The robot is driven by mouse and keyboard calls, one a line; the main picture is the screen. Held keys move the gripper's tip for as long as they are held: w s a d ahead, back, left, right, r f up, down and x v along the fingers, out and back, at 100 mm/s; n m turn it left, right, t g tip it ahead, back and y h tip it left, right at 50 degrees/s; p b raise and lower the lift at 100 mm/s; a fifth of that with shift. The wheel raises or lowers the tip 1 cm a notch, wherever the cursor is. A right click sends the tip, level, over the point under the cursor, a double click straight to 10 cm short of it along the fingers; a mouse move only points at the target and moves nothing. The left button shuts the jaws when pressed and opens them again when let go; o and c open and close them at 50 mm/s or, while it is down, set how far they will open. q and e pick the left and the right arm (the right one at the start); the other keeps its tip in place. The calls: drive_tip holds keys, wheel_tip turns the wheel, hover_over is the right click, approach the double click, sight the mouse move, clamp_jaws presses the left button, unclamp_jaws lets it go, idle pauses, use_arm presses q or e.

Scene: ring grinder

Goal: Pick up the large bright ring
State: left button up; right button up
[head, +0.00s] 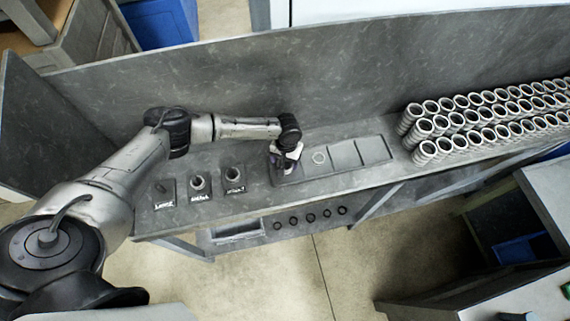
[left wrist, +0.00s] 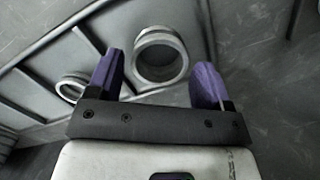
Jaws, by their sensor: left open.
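A large bright metal ring (left wrist: 160,57) with a dark opening shows in the left wrist view, in a tray compartment. My left gripper (left wrist: 157,72) is open, with its two purple-padded fingers on either side of the ring in the picture; I see no contact. A smaller-looking ring (left wrist: 72,88) lies in the neighbouring compartment, partly behind the gripper body. In the head view my left gripper (head: 286,163) is low over the left end of the grey tray (head: 345,156) and hides what is beneath it. My right gripper is not in view.
Three dark labelled stations (head: 199,184) stand left of the tray on the bench. Stacked rings (head: 470,120) fill the bench's right side. A tall grey panel (head: 240,80) runs along the back. The two right tray compartments look empty.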

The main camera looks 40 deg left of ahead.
use_arm(q)
drive_tip(key=shift+s+f, duration=0.1)
drive_tip(key=shift+f, duration=0.95)
drive_tip(key=shift+c, duration=0.2)
drive_tip(key=c, duration=0.7)
